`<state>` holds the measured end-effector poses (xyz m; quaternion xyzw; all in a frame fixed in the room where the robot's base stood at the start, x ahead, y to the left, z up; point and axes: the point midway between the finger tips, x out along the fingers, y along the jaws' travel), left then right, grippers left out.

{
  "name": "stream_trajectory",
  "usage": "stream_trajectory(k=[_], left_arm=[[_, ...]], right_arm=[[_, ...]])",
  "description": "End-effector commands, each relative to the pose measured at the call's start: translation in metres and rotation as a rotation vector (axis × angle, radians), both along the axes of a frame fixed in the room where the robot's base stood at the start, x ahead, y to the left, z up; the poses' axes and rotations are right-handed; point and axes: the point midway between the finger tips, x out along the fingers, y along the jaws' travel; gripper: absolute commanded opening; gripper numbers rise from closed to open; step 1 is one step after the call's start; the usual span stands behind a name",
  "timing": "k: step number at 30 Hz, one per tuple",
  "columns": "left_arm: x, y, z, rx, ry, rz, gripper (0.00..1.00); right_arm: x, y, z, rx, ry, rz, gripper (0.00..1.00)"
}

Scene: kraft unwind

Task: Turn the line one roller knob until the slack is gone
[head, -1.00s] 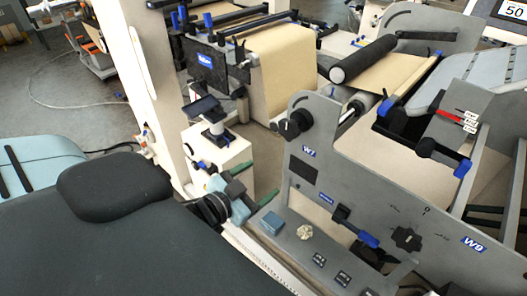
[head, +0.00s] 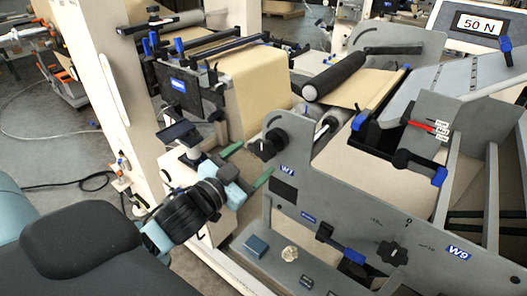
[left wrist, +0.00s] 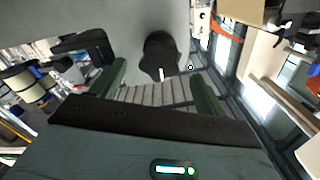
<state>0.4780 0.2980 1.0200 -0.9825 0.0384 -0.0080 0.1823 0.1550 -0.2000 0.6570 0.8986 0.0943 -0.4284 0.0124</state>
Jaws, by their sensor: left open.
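A black knob (head: 268,145) sits on the grey side plate (head: 330,205) above the W7 label. In the left wrist view the same dark knob (left wrist: 160,55), with a white mark, shows ahead between the two fingers. My left gripper (head: 248,166) is open, with its green fingers pointing at the knob and a gap still between them. It also shows in the left wrist view (left wrist: 160,88). The brown kraft web (head: 355,86) runs by a black roller (head: 334,77). I cannot tell how slack it is. My right gripper is not in view.
A second black knob (head: 392,252) with dial marks is lower on the plate, near the W9 label. A ledge below holds a blue block (head: 256,246) and a clear knob (head: 290,253). A display (head: 479,25) reads 50 N.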

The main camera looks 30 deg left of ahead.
Motion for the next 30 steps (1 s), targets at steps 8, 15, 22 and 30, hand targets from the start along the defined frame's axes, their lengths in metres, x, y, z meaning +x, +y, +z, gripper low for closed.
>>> stream_trajectory(k=[8,15,22,30], left_arm=[[0.033,-0.002,0.003,-0.002,-0.003,0.001,0.75],[0.050,-0.004,0.001,0.000,0.000,0.001,0.75],[0.054,-0.004,0.000,0.000,0.002,0.001,0.75],[0.053,-0.004,0.000,-0.001,0.002,0.000,0.61]], right_arm=[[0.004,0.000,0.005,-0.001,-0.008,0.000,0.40],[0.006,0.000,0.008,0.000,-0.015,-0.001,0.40],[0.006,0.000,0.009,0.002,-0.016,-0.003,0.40],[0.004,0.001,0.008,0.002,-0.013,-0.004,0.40]])
